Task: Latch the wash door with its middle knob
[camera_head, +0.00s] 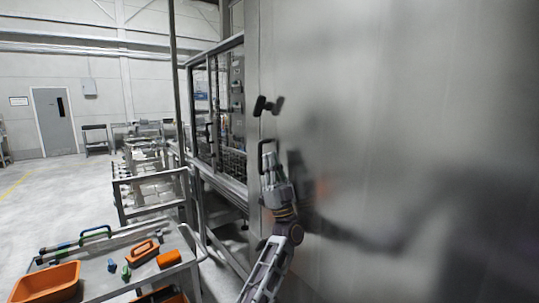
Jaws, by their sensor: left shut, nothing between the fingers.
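The wash door appears to be the large grey metal panel (420,110) that fills the right half of the head view. A black knob (262,105) stands near its left edge, with a dark reflection beside it. A dark loop handle (262,150) is below the knob. My left gripper (269,158) is shut and empty, in front of the panel edge, beside the handle and below the knob. I cannot tell whether it touches the handle. Its arm comes up from the bottom and mirrors blurrily in the panel. Any knob behind the gripper is hidden. My right gripper is not in view.
A framed machine (216,180) with open bays stands left of the panel. A grey cart (205,268) at lower left carries an orange bin (47,284), an orange brush (143,250) and small tools. The floor (50,205) farther left is clear.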

